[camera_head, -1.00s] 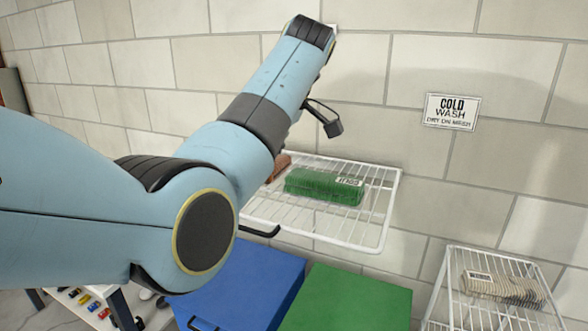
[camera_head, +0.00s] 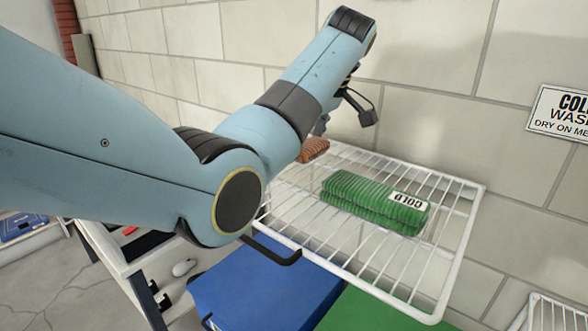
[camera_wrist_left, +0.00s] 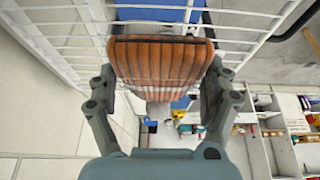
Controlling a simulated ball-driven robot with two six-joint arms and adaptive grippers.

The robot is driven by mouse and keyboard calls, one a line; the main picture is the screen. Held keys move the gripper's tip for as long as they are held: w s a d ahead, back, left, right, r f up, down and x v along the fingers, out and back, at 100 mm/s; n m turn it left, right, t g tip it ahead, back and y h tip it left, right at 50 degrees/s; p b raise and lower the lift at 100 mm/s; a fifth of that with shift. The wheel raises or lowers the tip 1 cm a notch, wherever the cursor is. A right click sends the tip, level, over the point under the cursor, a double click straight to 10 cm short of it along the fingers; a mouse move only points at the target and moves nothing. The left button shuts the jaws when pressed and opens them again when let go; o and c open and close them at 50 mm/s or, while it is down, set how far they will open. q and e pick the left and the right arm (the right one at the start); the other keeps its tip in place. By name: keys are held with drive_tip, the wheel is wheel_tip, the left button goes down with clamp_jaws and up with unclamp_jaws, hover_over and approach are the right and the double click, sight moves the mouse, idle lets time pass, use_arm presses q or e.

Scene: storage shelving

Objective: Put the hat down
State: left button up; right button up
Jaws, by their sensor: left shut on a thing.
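The hat (camera_wrist_left: 160,62) looks like an orange-brown ribbed knit piece in the left wrist view. My left gripper (camera_wrist_left: 160,80) is shut on it, with one finger at each side. In the head view the hat (camera_head: 313,150) shows as a small brown piece at the left back edge of the white wire rack (camera_head: 455,255). I cannot tell whether it touches the wires. My arm hides most of the left gripper there. A green ribbed folded piece (camera_head: 365,200) with a COLD label lies on the rack. My right gripper is out of view.
A COLD WASH, DRY ON MESH sign (camera_head: 562,112) hangs on the block wall. A blue box (camera_head: 255,285) and a green box (camera_head: 375,312) stand below the rack. Bare wires surround the green piece. Another white rack (camera_head: 550,312) is at lower right.

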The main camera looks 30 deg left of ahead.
sight(284, 173)
use_arm(q)
drive_tip(key=a, duration=0.1)
drive_tip(key=a+f, duration=0.2)
drive_tip(key=shift+s+a+p, duration=0.15)
drive_tip(key=shift+a+p, duration=0.15)
drive_tip(key=shift+p, duration=0.05)
drive_tip(key=shift+f, duration=0.25)
wheel_tip(284, 173, down, 3)
drive_tip(key=shift+r+p, duration=0.2)
drive_tip(key=shift+p, duration=0.15)
drive_tip(key=shift+f, duration=0.5)
drive_tip(key=o, duration=1)
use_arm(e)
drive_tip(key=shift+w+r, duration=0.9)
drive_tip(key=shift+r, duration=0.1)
